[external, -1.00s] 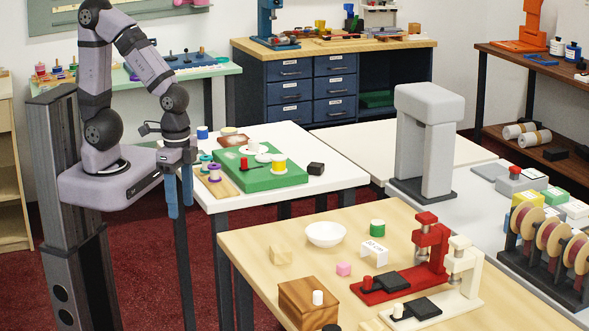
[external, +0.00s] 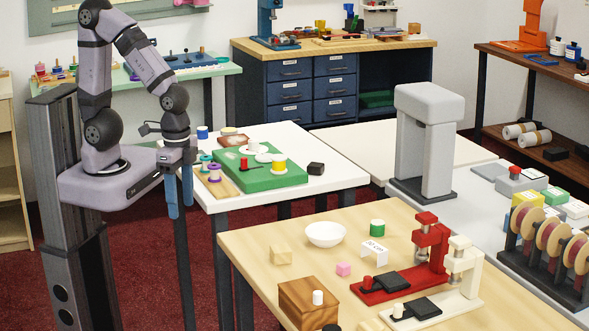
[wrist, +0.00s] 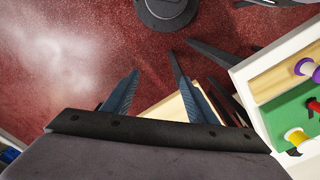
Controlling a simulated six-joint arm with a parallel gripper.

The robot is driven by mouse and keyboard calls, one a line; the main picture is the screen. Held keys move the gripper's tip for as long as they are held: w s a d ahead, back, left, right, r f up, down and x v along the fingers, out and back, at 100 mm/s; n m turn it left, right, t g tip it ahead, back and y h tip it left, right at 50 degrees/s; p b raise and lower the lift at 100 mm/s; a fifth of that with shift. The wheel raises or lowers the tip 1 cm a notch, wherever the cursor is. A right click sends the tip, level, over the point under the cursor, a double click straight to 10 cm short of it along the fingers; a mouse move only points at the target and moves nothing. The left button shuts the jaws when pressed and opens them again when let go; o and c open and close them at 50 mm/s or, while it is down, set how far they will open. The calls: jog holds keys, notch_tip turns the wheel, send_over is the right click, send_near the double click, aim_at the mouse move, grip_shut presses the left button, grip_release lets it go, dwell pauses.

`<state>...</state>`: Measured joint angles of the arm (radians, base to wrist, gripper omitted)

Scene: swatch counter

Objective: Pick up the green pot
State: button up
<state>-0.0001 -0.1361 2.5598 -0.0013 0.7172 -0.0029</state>
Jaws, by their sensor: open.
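The green pot (external: 377,228) is a small green cylinder with a pale top. It stands upright on the light wooden table, behind the white card and right of the white bowl. My gripper (external: 180,208) hangs pointing down, far to the left of the pot, beside the white table's left edge. Its blue fingers are apart with nothing between them. In the wrist view my gripper (wrist: 153,66) shows both fingers spread over the red carpet. The pot does not show in the wrist view.
The white table (external: 335,183) with a green board (external: 262,179) lies between my gripper and the pot.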

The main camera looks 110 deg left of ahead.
aim_at(376, 224)
jog(key=w+a+f+t, duration=0.1)
jog(key=w+a+t, duration=0.1)
jog(key=w+a, duration=0.2)
jog(key=w+a+f+t+y, duration=0.1)
jog(key=w+a, duration=0.3)
jog(key=w, duration=0.6)
jog(key=w+a+f+n+t, duration=0.1)
jog(key=w+a+t, duration=0.2)
jog(key=w, duration=0.4)
jog(key=shift+w+a+f+y, duration=0.35)
jog(key=shift+a+y, duration=0.05)
jog(key=shift+a, duration=0.1)
jog(key=w+a+f+t, duration=0.1)
jog(key=w+a+t, duration=0.1)
jog(key=w+a, duration=0.1)
jog(key=w+a+f+t, duration=0.1)
jog(key=w+a+t, duration=0.1)
jog(key=w+a, duration=0.2)
jog(key=w+a+f+t+b, duration=0.1)
jog(key=w+a+t, duration=0.1)
jog(key=w+a, duration=0.2)
jog(key=shift+w+f+t, duration=0.2)
jog(key=shift+w+t, duration=0.1)
jog(key=shift+w, duration=0.35)
jog(key=shift+w+a+f+t+h, duration=0.1)
jog(key=shift+w+a+t+h, duration=0.2)
jog(key=shift+a+t+h, duration=0.15)
jog(key=shift+w, duration=0.1)
jog(key=shift+p+x, duration=1.3)
jog(key=shift+x, duration=2.3)
